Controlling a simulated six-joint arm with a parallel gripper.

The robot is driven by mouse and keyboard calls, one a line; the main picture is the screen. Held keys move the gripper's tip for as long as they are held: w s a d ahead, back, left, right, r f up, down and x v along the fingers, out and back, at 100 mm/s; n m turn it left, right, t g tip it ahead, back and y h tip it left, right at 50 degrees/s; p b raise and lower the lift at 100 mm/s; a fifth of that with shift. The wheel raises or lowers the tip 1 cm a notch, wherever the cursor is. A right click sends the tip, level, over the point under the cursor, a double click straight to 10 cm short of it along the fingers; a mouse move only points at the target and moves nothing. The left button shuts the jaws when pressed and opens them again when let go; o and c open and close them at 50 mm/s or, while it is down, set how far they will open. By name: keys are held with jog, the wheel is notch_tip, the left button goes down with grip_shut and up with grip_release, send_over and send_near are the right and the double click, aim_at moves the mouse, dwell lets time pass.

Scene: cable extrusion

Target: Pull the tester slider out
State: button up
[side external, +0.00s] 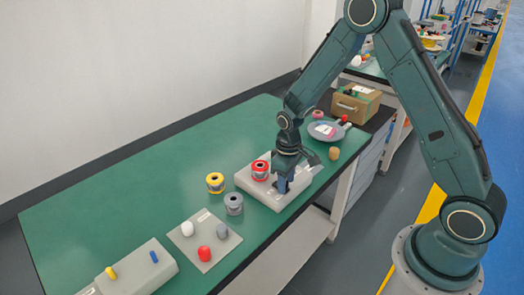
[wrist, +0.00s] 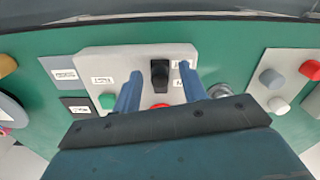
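The tester is a pale grey box (side external: 246,183) near the front edge of the green bench; it also shows in the wrist view (wrist: 140,60). A black upright handle (wrist: 159,73), which looks like the slider, stands on its top in a dark slot. My gripper (wrist: 159,88) is above the tester with its two blue fingers apart, one on each side of the handle, with gaps visible. It also shows in the side view (side external: 283,186), over the tester's right part. A red part (wrist: 160,105) is partly hidden by my gripper. A green button (wrist: 107,101) is left of the fingers.
A plate with knobs (side external: 190,252) and a pale box with pegs (side external: 150,273) are farther left.

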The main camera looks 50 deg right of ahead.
jog(key=shift+w+r, duration=0.1)
jog(key=shift+r, duration=0.45)
notch_tip(320, 180, up, 13)
jog(key=shift+f, duration=0.15)
dwell(0.4)
jog(key=s+a+r+m+t, duration=0.1)
jog(key=s+a+r+t, duration=0.15)
jog(key=s+r, duration=0.85)
jog(key=s+a+r+m+t, duration=0.1)
jog(key=s+r+t, duration=0.2)
jog(key=s, duration=0.9)
jog(key=shift+s+a+r, duration=0.15)
jog(key=shift+s+r, duration=0.1)
jog(key=shift+r, duration=0.35)
